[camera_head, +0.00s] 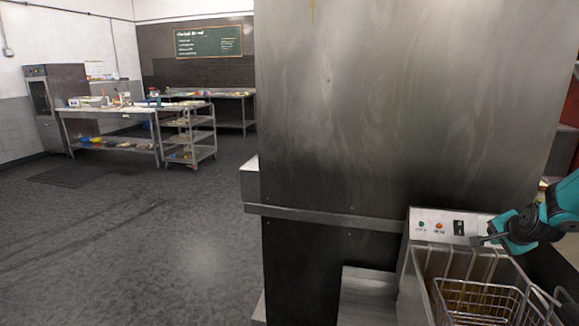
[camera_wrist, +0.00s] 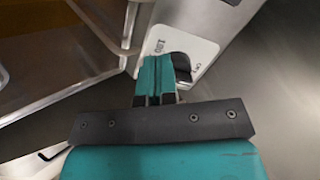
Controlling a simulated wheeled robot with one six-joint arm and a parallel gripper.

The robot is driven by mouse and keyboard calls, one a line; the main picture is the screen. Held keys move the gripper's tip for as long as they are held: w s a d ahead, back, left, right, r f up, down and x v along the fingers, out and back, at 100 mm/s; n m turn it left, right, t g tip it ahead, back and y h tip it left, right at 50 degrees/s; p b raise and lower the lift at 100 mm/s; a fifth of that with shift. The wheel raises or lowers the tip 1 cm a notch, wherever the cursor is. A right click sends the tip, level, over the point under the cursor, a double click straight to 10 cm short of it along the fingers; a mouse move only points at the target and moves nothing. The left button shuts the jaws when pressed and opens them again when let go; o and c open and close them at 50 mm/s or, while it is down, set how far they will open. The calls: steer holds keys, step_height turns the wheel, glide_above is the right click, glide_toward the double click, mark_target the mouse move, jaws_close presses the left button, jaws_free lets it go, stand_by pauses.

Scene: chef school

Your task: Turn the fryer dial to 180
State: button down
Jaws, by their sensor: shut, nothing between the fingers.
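The fryer (camera_head: 412,288) stands at the lower right of the head view, with a steel control panel (camera_head: 432,231) at its back. The panel carries a green light, an orange light and a black switch. In the wrist view, a white dial plate (camera_wrist: 201,47) has "180" printed near its left edge. A black dial (camera_wrist: 184,60) shows partly on it, the rest hidden behind my fingers. My gripper (camera_wrist: 165,60) is shut, its teal fingertips at the dial; I cannot tell whether they touch it. In the head view my gripper (camera_head: 482,240) is at the panel's right part and covers the dial.
A wire basket (camera_head: 482,300) sits in the fryer below my gripper. A tall steel panel (camera_head: 400,100) stands behind and left of the fryer. A steel worktable (camera_head: 110,111) and a shelf trolley (camera_head: 190,137) are far left.

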steer(key=shift+w+a, duration=0.25)
steer(key=shift+w, duration=0.2)
steer(key=shift+w+a+r, duration=0.35)
steer(key=shift+w+r, duration=0.1)
steer(key=shift+w, duration=0.05)
steer(key=shift+w+r, duration=0.3)
steer(key=shift+r, duration=0.1)
stand_by(0.5)
steer(key=shift+a+f+b, duration=0.15)
steer(key=shift+a+b, duration=0.15)
steer(key=shift+b, duration=0.05)
steer(key=shift+r, duration=0.2)
steer(key=shift+a+r+p, duration=0.15)
steer(key=shift+r+p, duration=0.05)
steer(key=shift+p, duration=0.15)
steer(key=v, duration=0.1)
steer(key=p+v, duration=0.1)
steer(key=v, duration=0.3)
steer(key=shift+s+d+f, duration=0.25)
